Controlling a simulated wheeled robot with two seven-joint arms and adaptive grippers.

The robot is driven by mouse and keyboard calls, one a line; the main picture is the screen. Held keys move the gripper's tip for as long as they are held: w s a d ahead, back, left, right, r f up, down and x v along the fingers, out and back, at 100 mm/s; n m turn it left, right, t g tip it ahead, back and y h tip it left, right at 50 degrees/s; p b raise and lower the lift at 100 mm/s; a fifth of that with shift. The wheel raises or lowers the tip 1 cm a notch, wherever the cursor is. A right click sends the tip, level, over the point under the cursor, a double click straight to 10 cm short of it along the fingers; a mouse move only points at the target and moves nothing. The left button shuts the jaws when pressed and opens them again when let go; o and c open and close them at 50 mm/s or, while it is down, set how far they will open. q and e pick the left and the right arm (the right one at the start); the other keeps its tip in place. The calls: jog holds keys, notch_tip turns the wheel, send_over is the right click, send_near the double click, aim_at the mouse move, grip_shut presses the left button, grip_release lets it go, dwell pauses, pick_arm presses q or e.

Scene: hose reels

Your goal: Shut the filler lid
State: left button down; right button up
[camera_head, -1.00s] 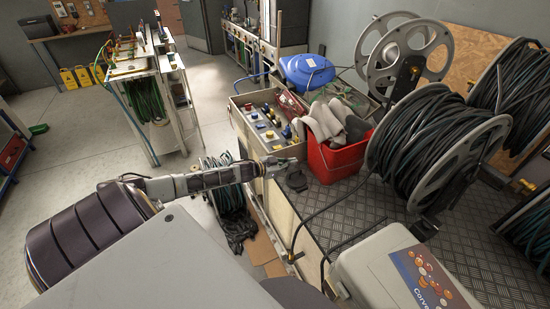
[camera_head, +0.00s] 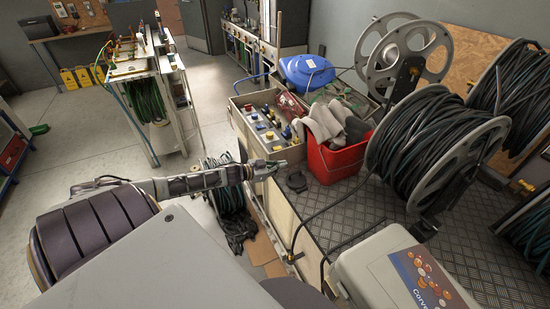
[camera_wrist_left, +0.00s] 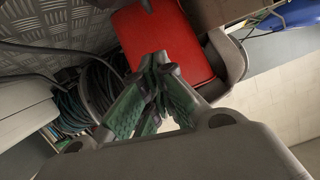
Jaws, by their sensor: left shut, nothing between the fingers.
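A small dark round filler lid (camera_head: 296,182) is on the metal tread-plate deck, just left of the red bin. It looks low against the deck, but it is too small to tell whether it is fully shut. My left gripper (camera_head: 283,165) is a little left of and above the lid in the picture, apart from it. Its green-padded fingers (camera_wrist_left: 158,95) are together and empty in the left wrist view. I cannot make out the lid in that view. My right gripper is not in view.
The red bin (camera_head: 336,163) with pale gloves stands right of the lid. A control panel box (camera_head: 240,108) is behind my gripper. A large hose reel (camera_head: 462,165) and a beige box (camera_head: 362,265) are to the right.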

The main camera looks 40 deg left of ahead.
pick_arm(q)
jog(key=shift+v, duration=1.15)
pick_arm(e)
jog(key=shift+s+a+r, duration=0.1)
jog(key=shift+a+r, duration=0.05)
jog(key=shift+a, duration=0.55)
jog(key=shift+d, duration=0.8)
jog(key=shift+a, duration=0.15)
